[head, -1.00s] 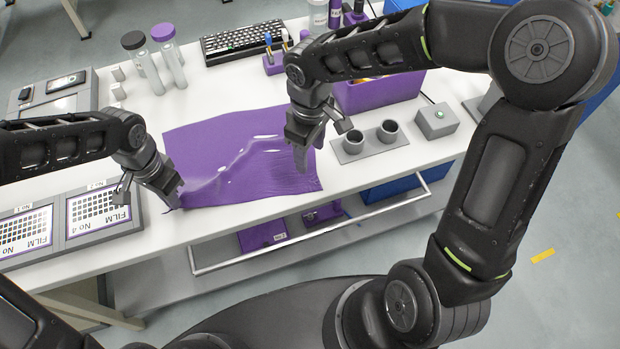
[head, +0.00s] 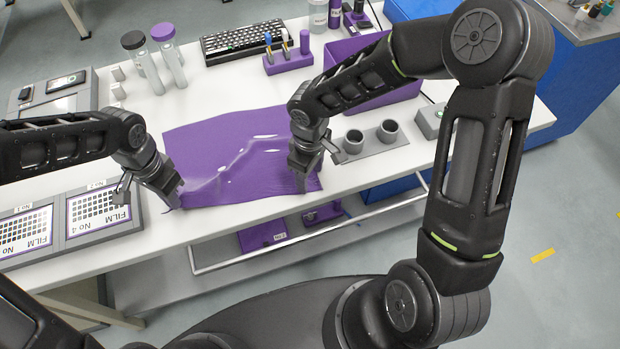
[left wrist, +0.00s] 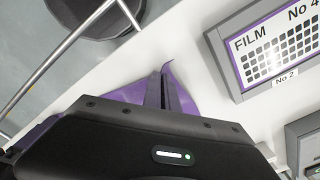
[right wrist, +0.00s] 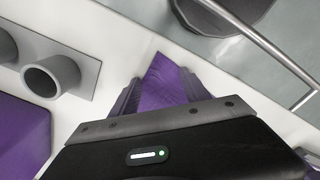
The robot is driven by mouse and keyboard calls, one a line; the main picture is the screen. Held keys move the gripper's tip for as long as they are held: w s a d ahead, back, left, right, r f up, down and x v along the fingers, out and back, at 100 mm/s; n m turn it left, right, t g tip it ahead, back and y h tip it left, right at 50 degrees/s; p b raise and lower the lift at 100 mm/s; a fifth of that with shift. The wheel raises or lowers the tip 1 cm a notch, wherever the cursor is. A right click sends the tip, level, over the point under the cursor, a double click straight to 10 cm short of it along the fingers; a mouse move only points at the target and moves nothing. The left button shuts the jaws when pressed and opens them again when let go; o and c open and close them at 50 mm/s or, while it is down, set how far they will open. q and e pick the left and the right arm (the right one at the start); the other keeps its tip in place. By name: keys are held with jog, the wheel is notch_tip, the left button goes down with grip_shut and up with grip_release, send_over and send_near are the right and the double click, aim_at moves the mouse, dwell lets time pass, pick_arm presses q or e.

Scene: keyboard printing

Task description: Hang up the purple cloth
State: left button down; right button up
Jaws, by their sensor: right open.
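The purple cloth (head: 240,148) lies spread and wrinkled on the white table in the head view. My left gripper (head: 174,198) is at its front left corner; in the left wrist view the two fingers (left wrist: 167,78) are closed together with a bit of the cloth (left wrist: 150,80) between them. My right gripper (head: 303,184) is at the front right corner. In the right wrist view its fingers (right wrist: 158,85) are apart, with the cloth's corner (right wrist: 163,75) showing between them.
A grey holder with two cups (head: 370,141) stands just right of my right gripper. A purple bin (head: 350,95), keyboard (head: 243,41) and bottles (head: 150,66) stand behind. Film charts (head: 98,210) lie at left. A metal rail (head: 310,236) runs along the table front.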

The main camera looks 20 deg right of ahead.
jog(key=shift+s+d+f, duration=0.1)
grip_shut()
dwell(1.3)
jog(key=shift+r, duration=2.55)
